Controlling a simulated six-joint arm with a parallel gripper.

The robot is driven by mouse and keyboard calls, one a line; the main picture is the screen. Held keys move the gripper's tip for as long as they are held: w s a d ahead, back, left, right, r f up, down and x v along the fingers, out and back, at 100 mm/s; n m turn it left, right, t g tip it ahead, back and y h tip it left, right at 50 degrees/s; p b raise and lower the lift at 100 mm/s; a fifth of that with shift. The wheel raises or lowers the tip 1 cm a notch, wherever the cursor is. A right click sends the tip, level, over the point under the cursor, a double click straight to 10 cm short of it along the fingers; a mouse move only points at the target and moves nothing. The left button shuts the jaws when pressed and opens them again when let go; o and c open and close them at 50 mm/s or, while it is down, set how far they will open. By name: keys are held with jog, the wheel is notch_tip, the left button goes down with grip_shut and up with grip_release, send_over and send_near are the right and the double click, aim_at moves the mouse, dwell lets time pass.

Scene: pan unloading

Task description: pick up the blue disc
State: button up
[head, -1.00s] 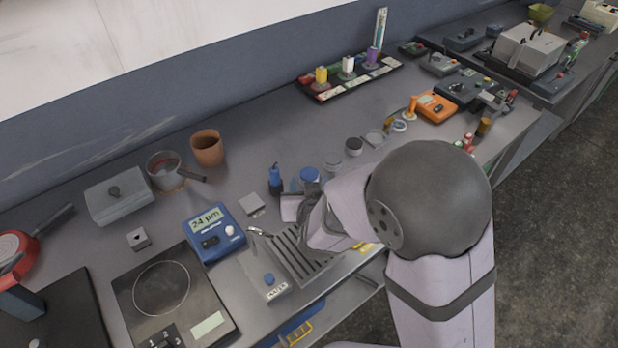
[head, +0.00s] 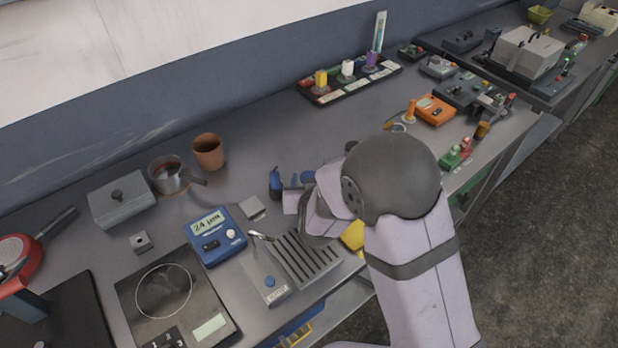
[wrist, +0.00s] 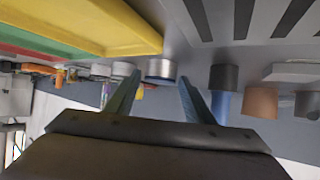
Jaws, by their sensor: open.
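A yellow tray (wrist: 90,25) shows close by in the wrist view.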

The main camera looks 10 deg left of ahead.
jog(key=shift+x, duration=1.1)
jog(key=c, duration=0.9)
jog(key=shift+r, duration=0.15)
notch_tip(320, 180, up, 10)
jog(key=shift+f, duration=0.1)
